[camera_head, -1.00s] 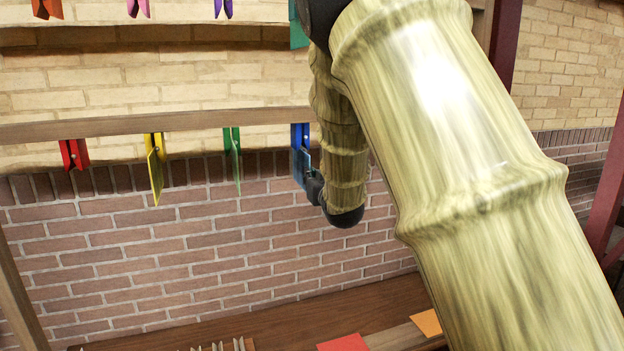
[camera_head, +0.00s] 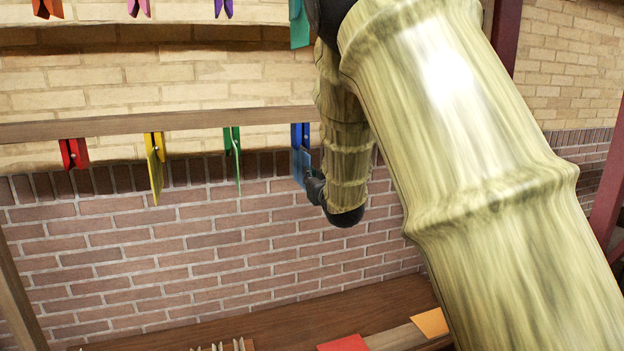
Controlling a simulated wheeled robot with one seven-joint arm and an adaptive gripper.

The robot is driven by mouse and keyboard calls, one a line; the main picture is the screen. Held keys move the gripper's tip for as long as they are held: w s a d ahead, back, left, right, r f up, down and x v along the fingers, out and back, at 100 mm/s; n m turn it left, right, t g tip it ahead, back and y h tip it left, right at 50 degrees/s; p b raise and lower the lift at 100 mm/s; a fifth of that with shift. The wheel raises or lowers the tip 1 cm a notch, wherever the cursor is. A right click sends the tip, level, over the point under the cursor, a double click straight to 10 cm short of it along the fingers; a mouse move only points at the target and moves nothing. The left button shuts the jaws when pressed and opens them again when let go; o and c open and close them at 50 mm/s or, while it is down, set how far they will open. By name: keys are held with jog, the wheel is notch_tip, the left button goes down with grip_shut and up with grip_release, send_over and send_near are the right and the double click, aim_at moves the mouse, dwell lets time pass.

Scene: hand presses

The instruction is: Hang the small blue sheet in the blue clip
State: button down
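The blue clip (camera_head: 300,135) hangs from the lower wooden rail, right of the green clip. The small blue sheet (camera_head: 299,168) is upright directly below the blue clip, its top edge at the clip's jaws. I cannot tell whether the jaws pinch it. My gripper (camera_head: 312,181) is at the sheet's lower right edge, partly hidden behind my arm's end. Its fingers are too small and dark to show whether they are closed on the sheet.
On the lower rail (camera_head: 100,130) hang a red clip (camera_head: 74,153), a yellow clip with a yellow sheet (camera_head: 155,174) and a green clip with a green sheet (camera_head: 236,165). More clips hang above. A red sheet (camera_head: 343,343) and an orange sheet (camera_head: 430,322) lie below.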

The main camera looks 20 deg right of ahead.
jog(key=shift+r+p, duration=0.7)
jog(key=shift+r, duration=1.55)
dwell(0.8)
jog(key=c, duration=1.3)
grip_release()
jog(key=shift+s, duration=0.1)
jog(key=shift+s+d+b, duration=0.15)
jog(key=shift+s+b, duration=0.95)
jog(key=shift+s, duration=2.35)
